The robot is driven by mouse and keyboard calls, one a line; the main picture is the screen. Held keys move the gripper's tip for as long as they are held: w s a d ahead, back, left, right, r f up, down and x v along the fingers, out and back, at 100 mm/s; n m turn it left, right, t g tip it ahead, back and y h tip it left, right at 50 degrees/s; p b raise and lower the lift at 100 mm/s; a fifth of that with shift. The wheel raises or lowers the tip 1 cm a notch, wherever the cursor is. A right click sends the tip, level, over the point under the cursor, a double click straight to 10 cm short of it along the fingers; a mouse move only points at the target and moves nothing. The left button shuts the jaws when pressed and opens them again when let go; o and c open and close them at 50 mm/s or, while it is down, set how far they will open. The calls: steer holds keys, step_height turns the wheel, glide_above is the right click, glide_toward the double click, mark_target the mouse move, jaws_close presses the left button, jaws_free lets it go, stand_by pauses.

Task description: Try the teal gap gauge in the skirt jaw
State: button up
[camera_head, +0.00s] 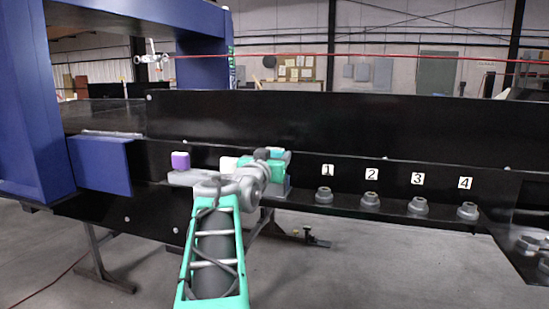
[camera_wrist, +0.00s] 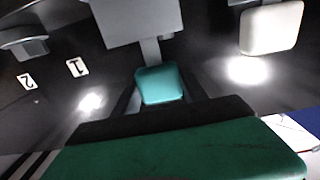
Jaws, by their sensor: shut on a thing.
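The teal gap gauge (camera_wrist: 160,86) shows as a rounded teal block between the dark fingers of my gripper (camera_wrist: 158,98) in the wrist view. My gripper is shut on it. A grey stem runs from the teal block to a larger grey block (camera_wrist: 135,20), which may be the skirt jaw. I cannot tell whether the stem sits inside it or only meets it in line of sight. In the head view my gripper (camera_head: 276,168) is close to the black conveyor skirt, and my arm and wrist hide most of the gauge and the grey block.
A white block (camera_wrist: 272,27) stands beside my gripper; it also shows in the head view (camera_head: 229,163). A purple and white block (camera_head: 180,160) is further left. Several grey round holders (camera_head: 324,196) stand right on the ledge under number labels. A blue frame (camera_head: 25,100) rises at left.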

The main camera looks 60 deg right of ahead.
mark_target(275, 149)
steer(key=shift+f+b, duration=1.35)
steer(key=shift+f, duration=0.25)
steer(key=shift+r+p, duration=1.75)
steer(key=shift+r, duration=1.8)
